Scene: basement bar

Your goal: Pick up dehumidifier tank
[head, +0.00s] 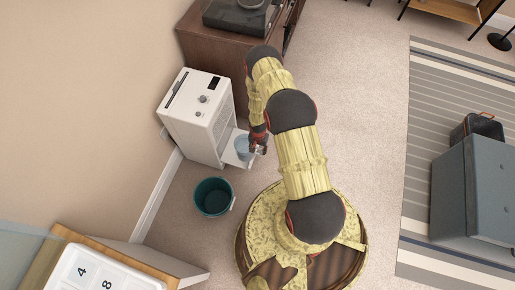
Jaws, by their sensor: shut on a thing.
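The white dehumidifier (195,121) stands against the wall at the left, with a dark display and knobs on its top. Its tank (243,148), pale bluish and see-through with a light front edge, sticks out low at the right side of the body. My gripper (258,147) is at the outer end of the tank, shut on it. The fingers are small in this view and partly hidden by my arm. I cannot tell whether the tank is fully clear of the dehumidifier's body.
A teal bucket (213,196) stands on the carpet just below the dehumidifier. A brown cabinet (212,45) with a turntable is behind it. A grey-blue chest (478,190) stands on the striped rug (425,120) at the right. Open carpet lies between the cabinet and the rug.

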